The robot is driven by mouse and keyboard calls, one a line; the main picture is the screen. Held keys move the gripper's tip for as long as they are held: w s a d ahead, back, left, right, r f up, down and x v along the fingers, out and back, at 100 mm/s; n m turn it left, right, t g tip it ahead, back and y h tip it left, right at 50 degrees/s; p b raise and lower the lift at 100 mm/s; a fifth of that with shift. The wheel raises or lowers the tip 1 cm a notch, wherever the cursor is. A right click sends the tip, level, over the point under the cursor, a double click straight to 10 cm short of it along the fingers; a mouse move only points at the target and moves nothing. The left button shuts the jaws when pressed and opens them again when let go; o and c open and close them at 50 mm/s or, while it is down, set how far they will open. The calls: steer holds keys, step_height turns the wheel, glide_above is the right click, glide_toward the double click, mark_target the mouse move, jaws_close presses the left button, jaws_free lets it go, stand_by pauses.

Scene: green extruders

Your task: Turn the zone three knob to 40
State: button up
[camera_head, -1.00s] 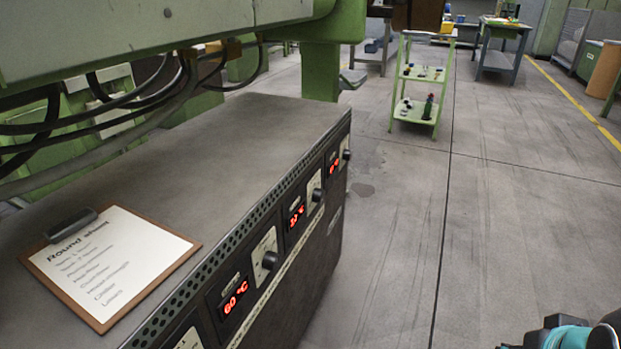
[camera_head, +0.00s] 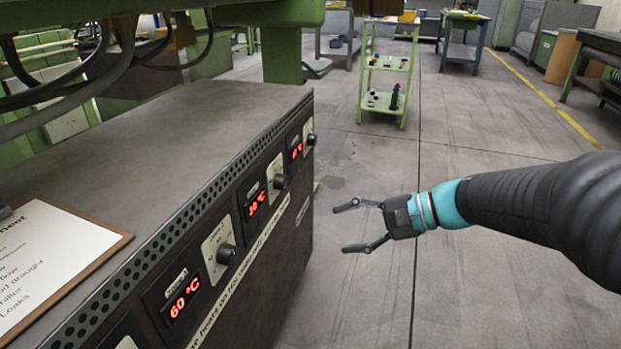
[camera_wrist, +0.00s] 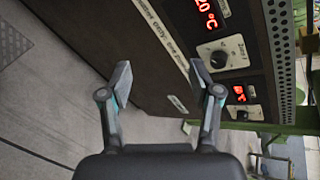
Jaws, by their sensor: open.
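The cabinet front (camera_head: 238,240) carries a row of black knobs, each beside a red display. In the head view the near knob (camera_head: 226,252) goes with a display reading 60 °C (camera_head: 180,298). Beyond it are a middle knob (camera_head: 279,181) with its display (camera_head: 257,202) and a far knob (camera_head: 311,139) with its display (camera_head: 296,150). The zone labels are too small to read surely. My gripper (camera_head: 345,228) is open and empty, right of the cabinet and apart from it. In the wrist view its fingers (camera_wrist: 161,76) are spread, with one knob (camera_wrist: 218,58) above the right finger.
A clipboard with a paper sheet (camera_head: 42,252) lies on the cabinet top at left. Black cables hang above the cabinet. A green trolley (camera_head: 388,65) stands farther back. The floor (camera_head: 360,300) right of the cabinet is clear.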

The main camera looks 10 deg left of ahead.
mark_target(285, 183)
steer(key=w+a+f+m+t+y+b, duration=0.25)
steer(key=w+m+y, duration=0.2)
steer(key=w, duration=0.75)
steer(key=shift+y, duration=0.35)
steer(key=a, duration=0.4)
steer(key=w+a, duration=0.1)
steer(key=a, duration=0.4)
steer(key=w+a, duration=0.1)
steer(key=a, duration=0.3)
steer(key=shift+a+r, duration=0.3)
steer(key=c, duration=1.1)
